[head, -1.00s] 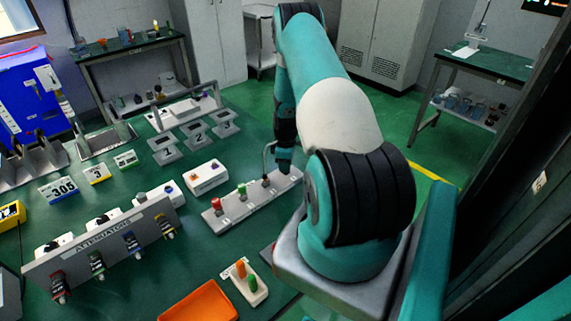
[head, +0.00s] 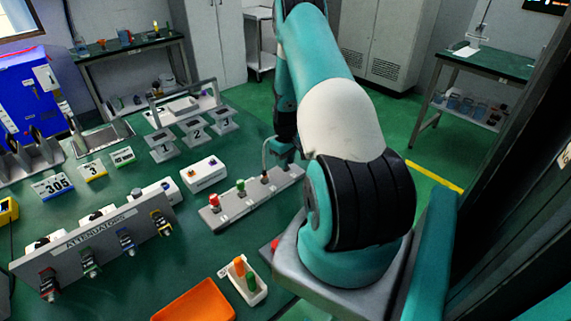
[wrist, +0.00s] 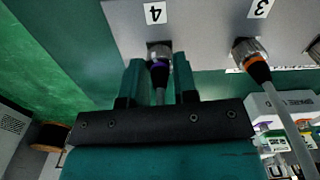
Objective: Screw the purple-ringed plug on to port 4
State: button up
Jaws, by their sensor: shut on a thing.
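In the wrist view the purple-ringed plug (wrist: 159,66) has a silver collar, a dark body and a pale cable. It stands between the two fingers of my gripper (wrist: 158,82), which is shut on it. Its silver end meets the dark opening of port 4 (wrist: 158,45), under an upside-down label 4 (wrist: 155,12). I cannot tell how far it is threaded. In the head view my gripper (head: 285,152) is at the far right end of the pale port strip (head: 228,212); the plug is hidden there.
An orange-ringed plug (wrist: 250,62) with a cable sits at port 3, close to my right finger in the wrist view. Red (head: 214,200) and green (head: 240,187) pieces stand along the strip. The attenuator rack (head: 100,240) and orange tray (head: 195,302) are nearer on the bench.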

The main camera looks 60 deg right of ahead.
jog(key=m+b, duration=0.2)
jog(key=m, duration=0.3)
jog(key=shift+m, duration=0.3)
jog(key=m+b, duration=0.1)
jog(key=m, duration=0.5)
jog(key=shift+b, duration=0.4)
jog(key=m+b, duration=0.1)
jog(key=m, duration=0.4)
jog(key=shift+m, duration=0.4)
jog(key=m, duration=0.5)
jog(key=shift+m+b, duration=0.3)
jog(key=shift+b, duration=0.1)
jog(key=shift+r, duration=0.1)
jog(key=o, duration=0.9)
jog(key=shift+o, duration=0.2)
notch_tip(320, 180, up, 17)
jog(key=b, duration=0.1)
jog(key=shift+r+b, duration=0.15)
jog(key=shift+b, duration=0.15)
